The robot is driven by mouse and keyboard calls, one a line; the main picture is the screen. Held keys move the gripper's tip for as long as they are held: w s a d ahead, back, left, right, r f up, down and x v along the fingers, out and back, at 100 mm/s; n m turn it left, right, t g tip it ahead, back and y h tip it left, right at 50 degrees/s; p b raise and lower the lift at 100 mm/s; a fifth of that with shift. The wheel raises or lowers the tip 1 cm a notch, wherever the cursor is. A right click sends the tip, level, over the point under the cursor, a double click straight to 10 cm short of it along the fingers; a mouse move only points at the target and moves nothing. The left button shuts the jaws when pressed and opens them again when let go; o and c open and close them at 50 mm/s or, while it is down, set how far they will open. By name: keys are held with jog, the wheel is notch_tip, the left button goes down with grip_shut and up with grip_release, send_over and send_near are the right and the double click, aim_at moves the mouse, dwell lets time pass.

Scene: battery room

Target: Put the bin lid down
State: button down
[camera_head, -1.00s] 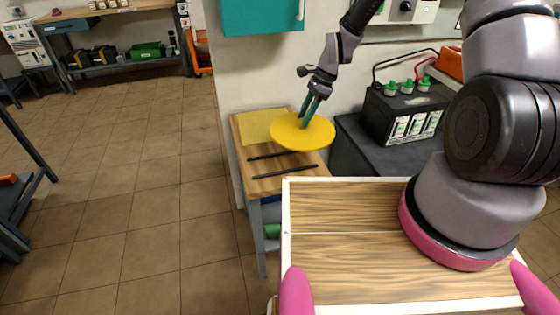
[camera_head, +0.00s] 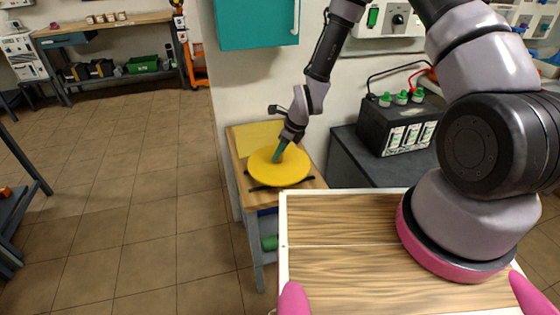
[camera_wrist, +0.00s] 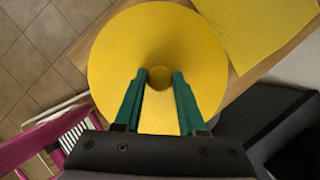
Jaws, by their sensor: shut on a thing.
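The bin lid (camera_head: 262,170) is a round yellow disc. In the head view it lies level over the small wooden table, above two dark strips (camera_head: 266,188) whose ends show past its edge. I cannot tell whether it touches the strips. My gripper (camera_head: 279,155) points down at the lid's middle. In the wrist view the lid (camera_wrist: 110,60) fills the centre, and the green fingers of my gripper (camera_wrist: 158,80) are shut on it at the centre; the part between the fingers is mostly hidden.
A yellow mat (camera_head: 256,137) lies on the table behind the lid. A black battery (camera_head: 402,128) with green caps stands on a dark bench at the right. A teal cabinet (camera_head: 255,22) hangs above. A green item (camera_head: 269,242) sits on the table's lower shelf. Tiled floor at left is open.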

aim_at(280, 160)
jog(key=shift+f, duration=1.85)
jog(key=shift+f, duration=0.15)
jog(key=shift+c, duration=2.4)
grip_release()
jog(key=v, duration=1.2)
jog(key=shift+r, duration=0.2)
